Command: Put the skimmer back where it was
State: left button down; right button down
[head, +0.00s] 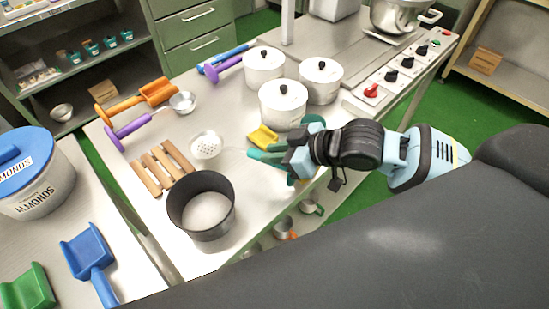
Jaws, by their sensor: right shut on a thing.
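The skimmer shows its pale, round, perforated head (207,145) near the middle of the white table, just right of the wooden slatted rack. Its thin handle runs right toward my right gripper (262,156). My right gripper comes in from the right with teal fingers, shut on the skimmer's handle; the fingers hide most of the grip. I cannot tell whether the skimmer head touches the table or hangs just above it. My left gripper is not in view.
A wooden slatted rack (163,168) and a dark open pot (201,222) stand near the skimmer head. White lidded pots (283,106) and a yellow item (263,136) sit behind the gripper.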

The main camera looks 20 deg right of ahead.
jog(key=shift+f, duration=1.35)
jog(key=shift+f, duration=0.1)
jog(key=c, duration=1.3)
grip_release()
jog(key=v, duration=1.2)
jog(key=shift+p, duration=0.4)
